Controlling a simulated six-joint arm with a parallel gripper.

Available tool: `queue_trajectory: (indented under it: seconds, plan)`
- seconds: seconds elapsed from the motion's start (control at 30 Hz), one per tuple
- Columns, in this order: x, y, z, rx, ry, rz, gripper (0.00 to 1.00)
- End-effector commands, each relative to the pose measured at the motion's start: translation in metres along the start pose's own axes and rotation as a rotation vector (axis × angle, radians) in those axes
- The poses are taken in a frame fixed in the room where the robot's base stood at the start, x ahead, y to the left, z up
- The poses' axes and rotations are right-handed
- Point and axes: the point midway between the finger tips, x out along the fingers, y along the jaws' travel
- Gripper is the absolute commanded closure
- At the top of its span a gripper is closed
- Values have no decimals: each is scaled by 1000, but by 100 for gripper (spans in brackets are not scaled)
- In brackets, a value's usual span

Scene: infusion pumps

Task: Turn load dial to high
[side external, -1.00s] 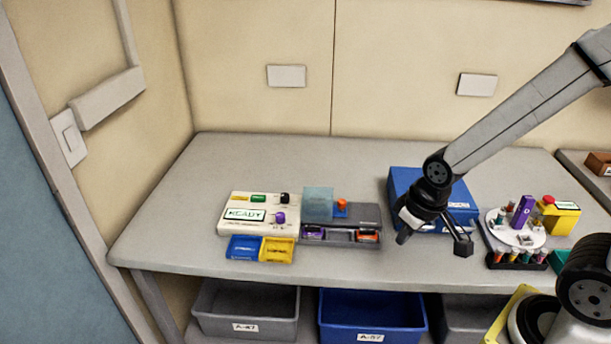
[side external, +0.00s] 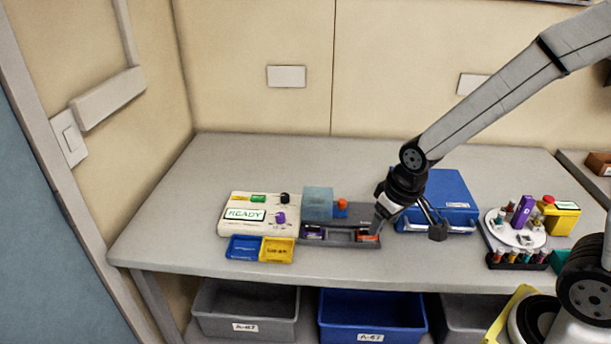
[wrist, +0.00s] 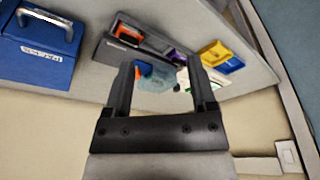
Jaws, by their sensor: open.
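A cream console (side external: 232,228) with a READY screen stands at the left of the bench. It carries a black knob (side external: 285,198) and a purple knob (side external: 280,217); I cannot tell which is the load dial or read any setting. My gripper (side external: 409,229) is open and empty, right of the console, by the right end of the grey tray and in front of the blue case. In the wrist view, my gripper (wrist: 161,65) has its fingers apart, with the console (wrist: 183,78) partly hidden near the right finger.
A translucent teal box (side external: 318,202) and an orange knob (side external: 342,203) stand behind the grey tray (side external: 318,243). The blue case (side external: 452,190) and a white carousel (side external: 515,235) are right. The bench's left end is clear.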

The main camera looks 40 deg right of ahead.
Motion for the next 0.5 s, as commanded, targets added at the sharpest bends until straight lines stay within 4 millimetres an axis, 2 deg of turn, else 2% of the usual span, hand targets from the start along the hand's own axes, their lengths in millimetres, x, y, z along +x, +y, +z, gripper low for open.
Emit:
queue_trajectory:
  seconds: [0.2,0.5]
  plan:
    - [16,-4,-64,28,24,10,27]
    - [44,-11,-147,74,63,26,27]
